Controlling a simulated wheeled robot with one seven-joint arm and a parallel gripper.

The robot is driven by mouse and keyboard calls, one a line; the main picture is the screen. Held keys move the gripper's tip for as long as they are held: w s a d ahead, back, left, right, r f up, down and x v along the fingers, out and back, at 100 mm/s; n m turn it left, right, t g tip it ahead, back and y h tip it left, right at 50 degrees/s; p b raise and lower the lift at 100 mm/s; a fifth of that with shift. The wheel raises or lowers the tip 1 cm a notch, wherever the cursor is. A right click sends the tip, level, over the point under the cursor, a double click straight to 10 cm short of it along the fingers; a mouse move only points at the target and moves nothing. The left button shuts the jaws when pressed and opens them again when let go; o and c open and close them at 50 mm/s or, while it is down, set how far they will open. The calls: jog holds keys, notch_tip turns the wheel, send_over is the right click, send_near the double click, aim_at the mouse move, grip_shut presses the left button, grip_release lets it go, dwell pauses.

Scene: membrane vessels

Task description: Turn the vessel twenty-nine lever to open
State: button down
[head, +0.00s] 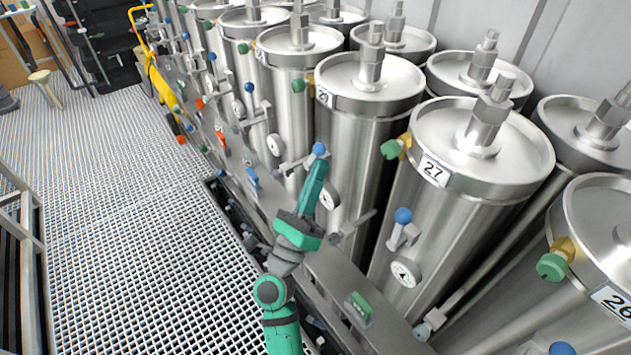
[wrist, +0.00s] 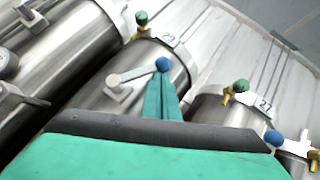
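Vessel twenty-nine (head: 352,135) is a steel cylinder with a "29" label near its rim; it also shows in the wrist view (wrist: 150,55). Its lever is a short metal bar with a blue ball knob (head: 319,150). In the wrist view the bar runs from a pivot at left to the knob (wrist: 162,65) at right. My gripper (head: 317,168) reaches up to the lever from below. Its green fingers (wrist: 163,84) look closed together, with the tips right at the knob. I cannot tell whether they touch it; the gap at the tips is too small to see.
Vessel twenty-seven (head: 450,215) stands to the right with its own blue-knobbed lever (head: 403,216) and gauge. A gauge (head: 329,196) sits below the lever of twenty-nine. A metal rail with a green handle (head: 358,308) runs along the front.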

aim_at(314, 154)
jog(key=shift+w+a+r, duration=0.3)
jog(key=shift+w+r, duration=0.15)
jog(key=shift+r, duration=0.2)
jog(key=shift+w+a+r, duration=0.3)
jog(key=shift+w+r, duration=0.1)
jog(key=shift+r, duration=0.55)
